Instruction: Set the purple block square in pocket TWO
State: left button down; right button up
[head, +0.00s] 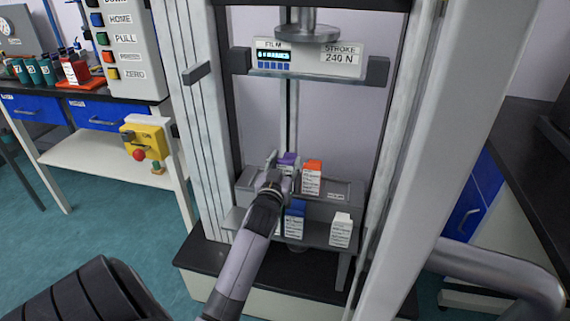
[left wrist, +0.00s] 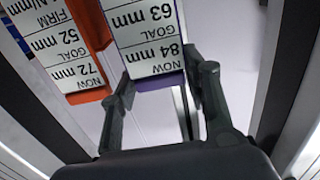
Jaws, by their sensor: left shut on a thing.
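The purple block (head: 287,158) is at the back left of the test frame's grey shelf, partly hidden by my left gripper (head: 272,172). In the left wrist view the purple block (left wrist: 146,38) stands between the two fingers of my left gripper (left wrist: 165,82), which is shut on it. Its label there reads NOW 84 mm, GOAL 63 mm. The orange block (head: 312,178) stands just right of it on the same raised shelf (head: 343,184), and also shows in the wrist view (left wrist: 84,40). Pocket numbers are unreadable, and the purple block's base is hidden. My right gripper is not in view.
A blue block (head: 295,208) and a white block (head: 341,230) stand on the lower front ledge (head: 316,236). Upright columns flank the shelf, and a display crosshead (head: 308,58) hangs above. The raised shelf's right end looks clear.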

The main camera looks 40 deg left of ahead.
pick_arm(q)
jog(key=c, duration=1.3)
grip_release()
jog(key=shift+f, duration=0.1)
jog(key=shift+o, duration=0.7)
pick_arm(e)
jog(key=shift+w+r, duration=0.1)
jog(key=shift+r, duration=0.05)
pick_arm(q)
jog(key=p+v, duration=0.1)
jog(key=v, duration=1.1)
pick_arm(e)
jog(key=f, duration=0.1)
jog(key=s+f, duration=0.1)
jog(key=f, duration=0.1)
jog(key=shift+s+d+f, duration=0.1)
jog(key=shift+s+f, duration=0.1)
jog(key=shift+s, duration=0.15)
